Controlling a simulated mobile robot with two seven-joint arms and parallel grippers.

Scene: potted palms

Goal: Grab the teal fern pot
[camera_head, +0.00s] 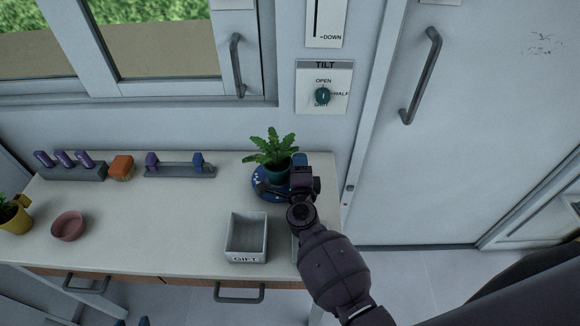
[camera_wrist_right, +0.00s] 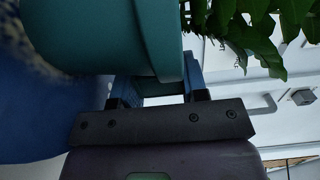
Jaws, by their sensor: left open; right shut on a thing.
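My left gripper (camera_head: 131,322) shows only as blue fingertips at the bottom edge, apart and empty.
A pink bowl (camera_head: 69,226), a yellow potted plant (camera_head: 15,215), an orange block (camera_head: 121,168) and two racks (camera_head: 72,172) (camera_head: 180,170) are further left. The counter's middle (camera_head: 165,215) is clear.

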